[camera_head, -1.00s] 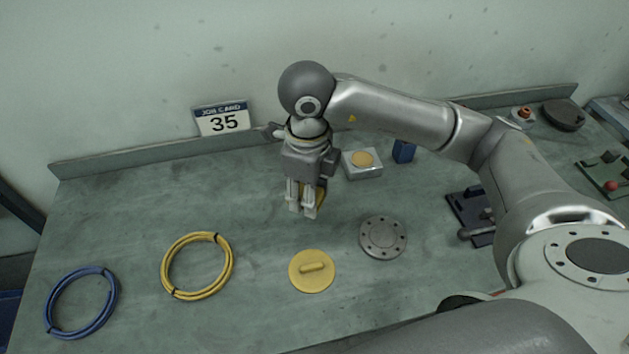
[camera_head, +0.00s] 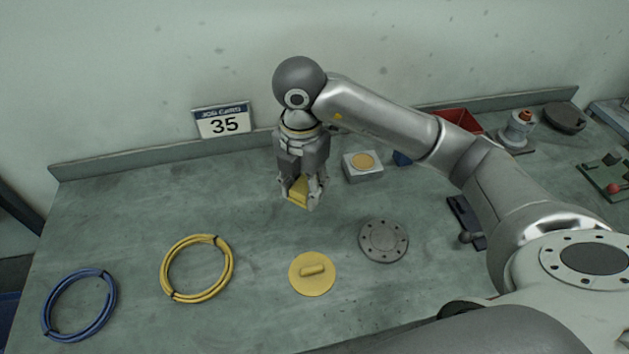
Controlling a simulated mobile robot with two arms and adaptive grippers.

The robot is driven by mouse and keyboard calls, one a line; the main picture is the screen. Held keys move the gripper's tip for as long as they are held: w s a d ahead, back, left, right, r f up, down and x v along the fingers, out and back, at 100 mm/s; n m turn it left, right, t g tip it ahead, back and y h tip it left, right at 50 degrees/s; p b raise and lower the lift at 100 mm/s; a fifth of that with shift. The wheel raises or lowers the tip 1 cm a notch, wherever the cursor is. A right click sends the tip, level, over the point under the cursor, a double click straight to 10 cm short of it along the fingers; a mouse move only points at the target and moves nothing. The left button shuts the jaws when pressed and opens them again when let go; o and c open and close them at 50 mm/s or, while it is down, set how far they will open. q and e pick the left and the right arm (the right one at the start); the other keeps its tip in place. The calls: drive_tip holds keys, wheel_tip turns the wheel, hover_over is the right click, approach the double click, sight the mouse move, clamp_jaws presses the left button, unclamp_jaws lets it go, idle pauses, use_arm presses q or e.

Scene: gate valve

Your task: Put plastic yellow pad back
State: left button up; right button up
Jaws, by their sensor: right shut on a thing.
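My right gripper (camera_head: 302,194) points down above the back middle of the bench. It is shut on a yellow piece (camera_head: 298,190), which shows between its fingers; the fingers hide part of its shape. A round yellow pad with a raised handle (camera_head: 312,273) lies flat on the bench in front of the gripper, apart from it. I cannot tell which of the two yellow things the task names. A white block with a round yellow top (camera_head: 362,166) stands just right of the gripper. My left gripper is not in view.
A grey flange disc (camera_head: 383,241) lies right of the round pad. A yellow cable coil (camera_head: 197,268) and a blue coil (camera_head: 79,305) lie at left. A sign reading 35 (camera_head: 223,121) stands at the back. A red bin (camera_head: 458,118) is behind my arm. The left back bench is clear.

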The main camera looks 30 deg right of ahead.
drive_tip(key=w+d+f, duration=0.2)
drive_tip(key=w, duration=0.1)
drive_tip(key=w+d+f+p, duration=0.1)
drive_tip(key=w+d+f, duration=0.1)
drive_tip(key=w+f, duration=0.1)
drive_tip(key=w+d+f+p, duration=0.1)
drive_tip(key=w+d+f, duration=0.2)
drive_tip(key=w, duration=0.1)
drive_tip(key=shift+f, duration=0.2)
drive_tip(key=shift+w+d+f, duration=0.25)
drive_tip(key=shift+w+f, duration=0.05)
drive_tip(key=shift+f, duration=0.2)
wheel_tip(320, 180, down, 3)
drive_tip(key=shift+r+p, duration=0.1)
drive_tip(key=shift+p, duration=0.95)
drive_tip(key=shift+f, duration=0.25)
drive_tip(key=shift+f, duration=0.1)
drive_tip(key=o, duration=1)
